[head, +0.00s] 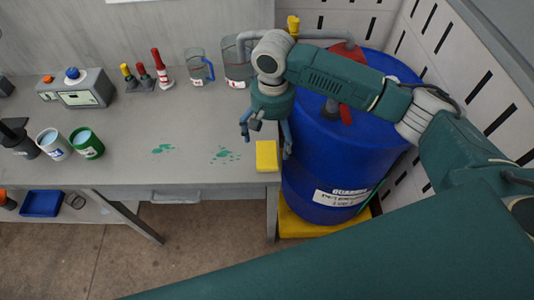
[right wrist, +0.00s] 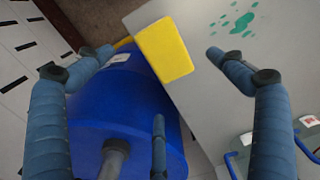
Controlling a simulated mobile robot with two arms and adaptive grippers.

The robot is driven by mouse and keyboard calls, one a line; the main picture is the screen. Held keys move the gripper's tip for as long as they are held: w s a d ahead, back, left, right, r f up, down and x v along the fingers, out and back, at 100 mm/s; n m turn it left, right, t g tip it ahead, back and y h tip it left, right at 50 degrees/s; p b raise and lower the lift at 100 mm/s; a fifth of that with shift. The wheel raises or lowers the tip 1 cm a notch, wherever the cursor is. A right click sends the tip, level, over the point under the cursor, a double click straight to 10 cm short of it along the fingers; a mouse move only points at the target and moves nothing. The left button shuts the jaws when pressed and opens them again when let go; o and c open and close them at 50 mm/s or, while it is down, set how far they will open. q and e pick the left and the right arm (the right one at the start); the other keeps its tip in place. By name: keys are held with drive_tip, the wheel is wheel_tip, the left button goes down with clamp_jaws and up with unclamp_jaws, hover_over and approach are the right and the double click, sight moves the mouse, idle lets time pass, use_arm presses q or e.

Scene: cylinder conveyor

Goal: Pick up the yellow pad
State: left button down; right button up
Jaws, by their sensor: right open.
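The yellow pad (head: 266,155) lies at the right edge of the grey table, close to the blue barrel. It also shows in the right wrist view (right wrist: 163,50), between and beyond the fingertips. My right gripper (head: 266,140) is above the table's right edge, over the pad. In the right wrist view the right gripper (right wrist: 160,60) has its fingers spread wide, with nothing between them. The pad is not touched as far as I can see. My left gripper is not in view.
A blue barrel (head: 322,180) stands against the table's right end. Green splashes (head: 225,155) mark the tabletop (head: 190,120) left of the pad. Glass jugs (head: 197,66) stand at the back, and cups (head: 86,143) stand at the left. The table's middle is otherwise clear.

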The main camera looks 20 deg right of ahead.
sight(272, 153)
drive_tip(key=shift+f, duration=0.75)
drive_tip(key=shift+s+f+p, duration=0.1)
drive_tip(key=shift+f+p, duration=0.2)
drive_tip(key=shift+f, duration=0.05)
wheel_tip(272, 153, down, 4)
drive_tip(key=shift+s+r+p, duration=0.15)
drive_tip(key=shift+r+p, duration=0.05)
drive_tip(key=shift+p, duration=0.5)
drive_tip(key=shift+f, duration=0.5)
drive_tip(key=c, duration=1)
